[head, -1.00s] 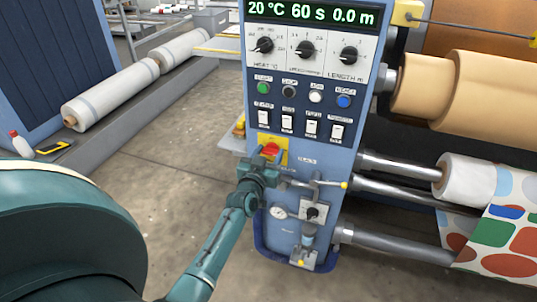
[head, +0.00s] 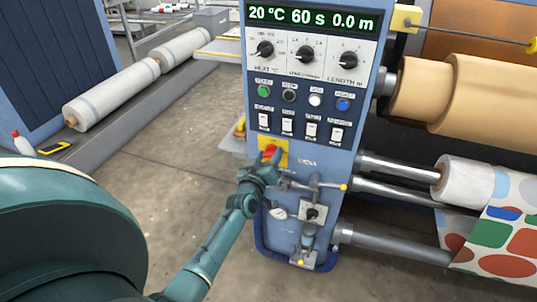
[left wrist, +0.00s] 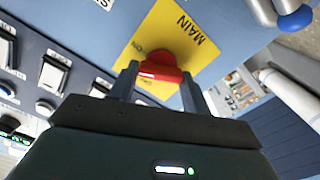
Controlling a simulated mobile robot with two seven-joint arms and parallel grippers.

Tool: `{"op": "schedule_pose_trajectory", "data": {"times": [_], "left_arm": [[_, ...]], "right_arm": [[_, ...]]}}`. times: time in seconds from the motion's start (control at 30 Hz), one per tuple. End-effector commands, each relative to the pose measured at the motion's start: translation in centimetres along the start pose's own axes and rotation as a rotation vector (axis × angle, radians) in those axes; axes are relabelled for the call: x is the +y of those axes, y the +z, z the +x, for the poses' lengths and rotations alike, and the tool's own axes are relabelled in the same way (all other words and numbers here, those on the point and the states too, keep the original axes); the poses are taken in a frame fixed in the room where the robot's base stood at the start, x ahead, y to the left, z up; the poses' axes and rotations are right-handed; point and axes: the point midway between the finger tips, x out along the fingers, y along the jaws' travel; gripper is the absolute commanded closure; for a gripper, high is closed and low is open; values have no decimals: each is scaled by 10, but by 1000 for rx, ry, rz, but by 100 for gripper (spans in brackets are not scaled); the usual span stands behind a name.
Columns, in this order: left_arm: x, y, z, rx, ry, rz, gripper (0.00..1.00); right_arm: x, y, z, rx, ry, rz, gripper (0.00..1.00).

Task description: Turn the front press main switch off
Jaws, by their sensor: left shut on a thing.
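The red main switch (head: 269,151) sits on a yellow plate (head: 284,147) on the front of the blue press panel, below the row of white rocker switches. In the left wrist view the red knob (left wrist: 158,72) shows between my two fingers, and the yellow plate (left wrist: 150,38) reads MAIN, tilted in the picture. My left gripper (head: 269,161) reaches up to the switch from below and is shut on its knob; it fills the lower left wrist view (left wrist: 160,88). The fingers partly hide the knob. The press display (head: 312,17) is lit. My right gripper is not in view.
Above the switch are rocker switches (head: 287,126), coloured buttons and dials. Below are a gauge (head: 278,212) and valve fittings (head: 312,213) close to my left wrist. Rollers (head: 400,170) stick out to the right.

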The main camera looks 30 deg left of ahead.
Motion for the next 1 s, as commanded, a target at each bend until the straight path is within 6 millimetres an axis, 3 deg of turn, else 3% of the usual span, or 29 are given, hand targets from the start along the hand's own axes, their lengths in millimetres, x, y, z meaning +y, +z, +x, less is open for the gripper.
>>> {"op": "schedule_pose_trajectory", "data": {"times": [1.0], "left_arm": [[-4, 3, 0, -2, 0, -927, 76]], "right_arm": [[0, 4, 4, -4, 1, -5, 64]]}}
